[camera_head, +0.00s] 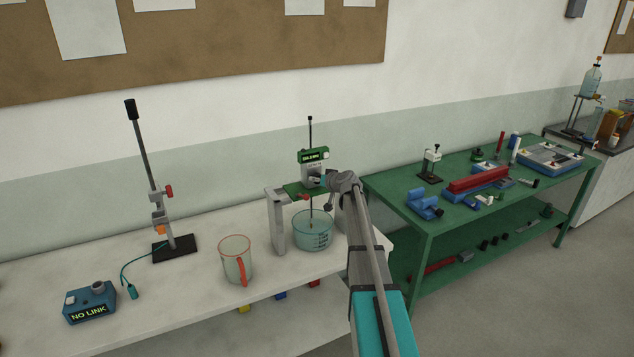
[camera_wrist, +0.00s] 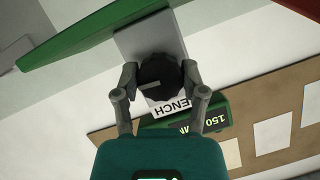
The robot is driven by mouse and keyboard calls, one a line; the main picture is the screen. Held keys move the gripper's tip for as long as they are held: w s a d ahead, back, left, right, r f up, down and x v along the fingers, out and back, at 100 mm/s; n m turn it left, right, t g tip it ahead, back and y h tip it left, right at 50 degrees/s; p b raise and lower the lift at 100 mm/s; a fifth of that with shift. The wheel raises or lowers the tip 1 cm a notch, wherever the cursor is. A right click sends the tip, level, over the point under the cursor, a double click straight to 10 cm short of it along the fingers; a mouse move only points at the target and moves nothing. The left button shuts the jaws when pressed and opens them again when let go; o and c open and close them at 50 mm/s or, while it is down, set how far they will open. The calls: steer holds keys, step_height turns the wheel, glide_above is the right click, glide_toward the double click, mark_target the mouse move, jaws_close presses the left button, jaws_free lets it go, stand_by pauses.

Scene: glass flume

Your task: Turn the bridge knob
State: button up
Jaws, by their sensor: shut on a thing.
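The bridge knob (camera_wrist: 160,80) is a black ribbed knob with a pale pointer line on a grey plate, seen in the wrist view. My gripper (camera_wrist: 158,84) is shut on the knob, one finger on each side. In the head view my gripper (camera_head: 328,184) reaches the bridge from the right and hides the knob. The bridge (camera_head: 276,222) is a white stand with a green top on the bench, under a green display box (camera_head: 313,155). The display (camera_wrist: 205,118) also shows in the wrist view, its digits partly cut off.
A glass beaker of liquid (camera_head: 312,230) stands under the bridge, with a thin rod reaching into it. A red-handled jug (camera_head: 235,259), a clamp stand (camera_head: 175,248) and a blue box reading NO LINK (camera_head: 90,302) are to the left. A green table (camera_head: 400,205) with tools is right.

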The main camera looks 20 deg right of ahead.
steer(key=shift+m+y+b, duration=0.4)
steer(key=shift+m+y, duration=0.4)
steer(key=shift+m, duration=0.4)
steer(key=o, duration=1.1)
steer(key=shift+o, duration=0.2)
steer(key=shift+s, duration=0.1)
